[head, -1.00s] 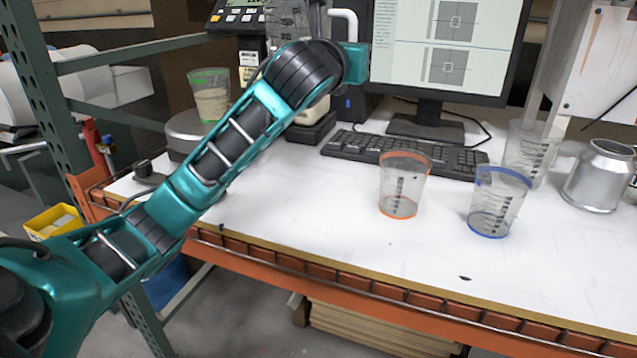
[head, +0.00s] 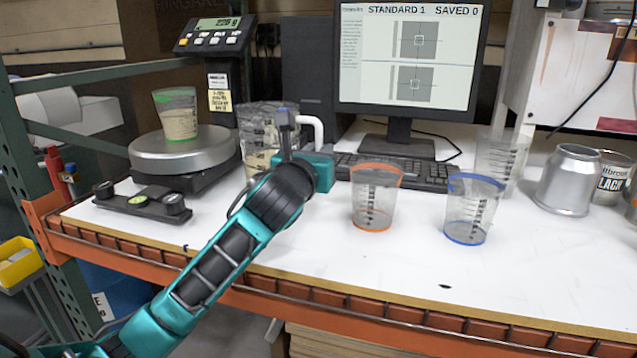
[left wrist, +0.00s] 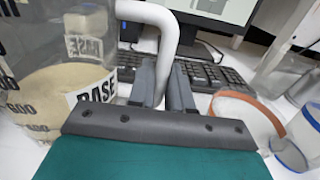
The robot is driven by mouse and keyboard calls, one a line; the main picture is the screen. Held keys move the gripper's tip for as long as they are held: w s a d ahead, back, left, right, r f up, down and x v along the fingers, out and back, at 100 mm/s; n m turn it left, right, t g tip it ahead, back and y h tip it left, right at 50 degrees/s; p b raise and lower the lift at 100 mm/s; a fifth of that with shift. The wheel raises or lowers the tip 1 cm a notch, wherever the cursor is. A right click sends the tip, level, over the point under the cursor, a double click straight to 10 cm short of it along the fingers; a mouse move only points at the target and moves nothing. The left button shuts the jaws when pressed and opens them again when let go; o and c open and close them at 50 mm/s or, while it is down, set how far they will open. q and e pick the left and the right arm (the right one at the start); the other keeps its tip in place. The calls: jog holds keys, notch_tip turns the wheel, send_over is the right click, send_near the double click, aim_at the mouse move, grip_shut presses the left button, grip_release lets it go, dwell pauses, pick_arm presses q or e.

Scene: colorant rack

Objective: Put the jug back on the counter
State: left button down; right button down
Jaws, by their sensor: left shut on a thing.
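The jug (head: 264,125) is a clear pitcher with a white handle, partly filled with tan material, beside the scale on the counter (head: 400,270). In the left wrist view the jug (left wrist: 55,95) fills the left side, with a BASE label and volume marks. My left gripper (head: 299,150) is shut on the jug's white handle; in the left wrist view its two grey fingers (left wrist: 163,88) close around the handle's lower part. The jug looks upright. My arm hides part of its base, so I cannot tell whether it touches the counter. My right gripper is not in view.
A scale (head: 182,150) at left carries a green-rimmed cup (head: 176,115). Orange-rimmed (head: 375,198) and blue-rimmed (head: 472,208) cups stand right of my arm. Behind are a keyboard (head: 415,173) and monitor (head: 408,60). A metal can (head: 568,180) stands at right.

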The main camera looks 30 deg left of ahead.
pick_arm(q)
notch_tip(320, 180, down, 4)
jog(key=shift+f+b, duration=0.1)
jog(key=shift+b, duration=0.7)
jog(key=shift+f, duration=0.1)
jog(key=c, duration=1)
grip_release()
jog(key=shift+f, duration=0.1)
jog(key=shift+c, duration=0.2)
jog(key=shift+r, duration=0.2)
jog(key=p+v, duration=0.1)
jog(key=v, duration=1.1)
